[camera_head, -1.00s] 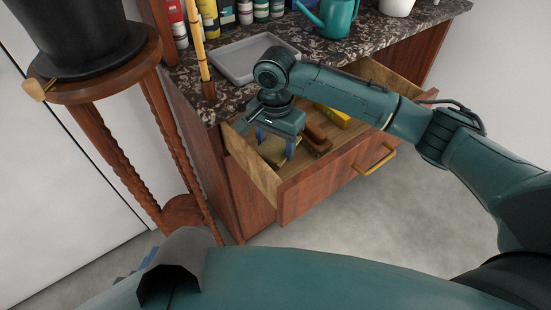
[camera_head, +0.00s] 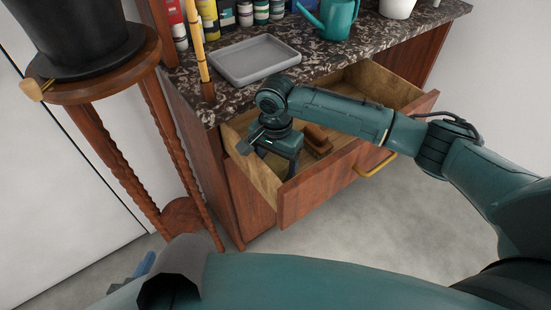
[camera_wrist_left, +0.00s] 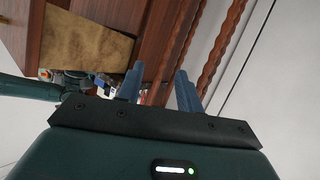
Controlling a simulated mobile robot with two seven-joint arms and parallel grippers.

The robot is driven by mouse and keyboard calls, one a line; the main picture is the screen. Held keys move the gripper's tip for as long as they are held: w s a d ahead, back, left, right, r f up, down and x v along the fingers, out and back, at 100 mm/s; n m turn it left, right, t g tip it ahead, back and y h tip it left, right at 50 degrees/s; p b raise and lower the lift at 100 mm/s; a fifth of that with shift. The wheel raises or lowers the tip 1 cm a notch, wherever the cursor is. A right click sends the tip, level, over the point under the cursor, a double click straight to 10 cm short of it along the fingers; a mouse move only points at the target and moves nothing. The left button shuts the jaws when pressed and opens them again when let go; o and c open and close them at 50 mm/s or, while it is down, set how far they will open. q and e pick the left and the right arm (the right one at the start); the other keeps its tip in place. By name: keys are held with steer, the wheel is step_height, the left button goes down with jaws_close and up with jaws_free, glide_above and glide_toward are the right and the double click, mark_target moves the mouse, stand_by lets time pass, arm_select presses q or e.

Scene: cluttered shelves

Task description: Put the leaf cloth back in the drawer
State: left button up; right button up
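The drawer (camera_head: 315,190) stands pulled out of the wooden cabinet below the stone counter. My right gripper (camera_head: 276,172) is down inside its left part, under my right arm. Its fingertips are dark and partly hidden, so I cannot tell whether it is open or shut. I cannot make out the leaf cloth; the gripper and arm cover part of the drawer floor. A brown object (camera_head: 317,139) lies in the drawer, just right of the gripper. In the left wrist view my left gripper (camera_wrist_left: 158,88) has its two fingers apart with nothing between them, away from the drawer.
A grey tray (camera_head: 254,61), a teal watering can (camera_head: 335,18) and several bottles stand on the counter (camera_head: 300,52). A round wooden stand (camera_head: 95,92) with a black top hat (camera_head: 75,40) is close on the left. The floor right of the drawer is clear.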

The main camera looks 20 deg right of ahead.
mark_target(275, 161)
arm_select(q)
steer(key=shift+w+f, duration=0.1)
steer(key=shift+f, duration=0.05)
arm_select(e)
steer(key=shift+o, duration=0.3)
steer(key=shift+r, duration=0.1)
step_height(275, 161, up, 4)
steer(key=shift+r+p, duration=0.25)
steer(key=shift+p, duration=0.25)
arm_select(q)
steer(key=shift+w+d+g+p, duration=0.3)
steer(key=shift+d+p, duration=0.2)
steer(key=shift+p, duration=0.1)
arm_select(e)
step_height(275, 161, up, 8)
steer(key=shift+f, duration=0.2)
